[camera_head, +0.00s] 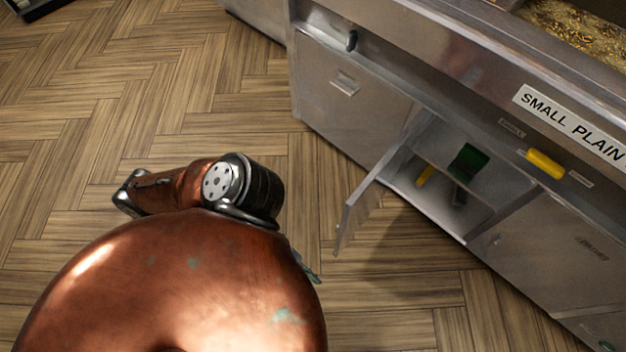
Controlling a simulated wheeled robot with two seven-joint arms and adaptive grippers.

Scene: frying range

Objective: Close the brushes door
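The brushes door (361,208) is a metal cabinet door standing wide open. It juts out over the floor from the left side of its opening. Inside the open compartment (437,202) I see a green item (468,161), a yellow item (425,176) and a dark item that look like brushes. My copper arm fills the lower left. Only a small tip of what looks like my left gripper (309,267) shows past the arm, left of and apart from the door's lower end. The rest is hidden, so its opening cannot be told. My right gripper is not in view.
A closed cabinet door (350,95) is left of the opening, and another closed door (560,250) is right of it. A yellow handle (545,163) and a "SMALL PLAIN" label (572,124) are above. The wooden floor (400,290) before the cabinet is clear.

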